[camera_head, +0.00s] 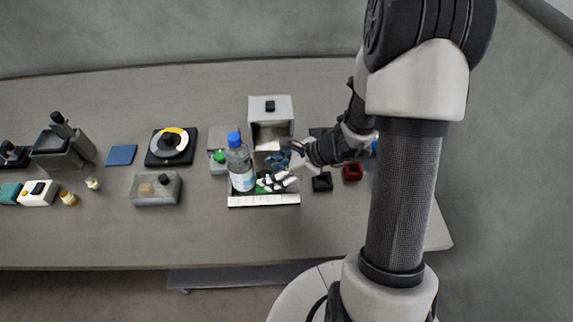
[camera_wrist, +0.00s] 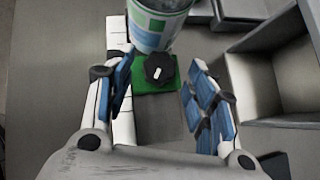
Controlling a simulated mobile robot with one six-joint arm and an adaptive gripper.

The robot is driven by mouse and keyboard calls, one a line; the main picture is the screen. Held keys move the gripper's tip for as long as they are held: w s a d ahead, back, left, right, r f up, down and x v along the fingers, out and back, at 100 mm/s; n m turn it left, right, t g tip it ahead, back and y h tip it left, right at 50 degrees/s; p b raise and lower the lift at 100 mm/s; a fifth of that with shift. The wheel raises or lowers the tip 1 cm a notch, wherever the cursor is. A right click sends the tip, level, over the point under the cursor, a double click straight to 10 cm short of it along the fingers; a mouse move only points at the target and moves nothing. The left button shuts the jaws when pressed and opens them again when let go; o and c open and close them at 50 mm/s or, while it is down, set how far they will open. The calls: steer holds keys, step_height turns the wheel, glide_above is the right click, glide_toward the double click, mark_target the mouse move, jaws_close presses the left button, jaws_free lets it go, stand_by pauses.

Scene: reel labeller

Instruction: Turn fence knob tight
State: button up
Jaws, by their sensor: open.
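The fence knob (camera_wrist: 160,68) is a dark, lobed knob with a small white mark on top, on a green block (camera_wrist: 155,86) in the wrist view. My gripper (camera_wrist: 160,82) is open, with its blue-padded fingers to the left and right of the knob and nothing between them gripped. I cannot tell whether the fingertips are level with the knob. In the head view my gripper (camera_head: 277,172) is over the white-edged fixture and hides the knob; a bit of the green block (camera_head: 262,188) shows.
A water bottle (camera_head: 240,165) with a blue cap stands right beside the knob; its labelled side (camera_wrist: 158,25) shows in the wrist view. A grey open-fronted box (camera_head: 270,108) stands behind. A white scale strip (camera_head: 263,200) runs along the fixture's front. Bare table lies in front.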

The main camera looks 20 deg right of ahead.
steer(key=v, duration=1)
steer(key=shift+s+d+r, duration=0.15)
steer(key=shift+d+r, duration=0.05)
steer(key=shift+r, duration=0.1)
steer(key=shift+d, duration=0.1)
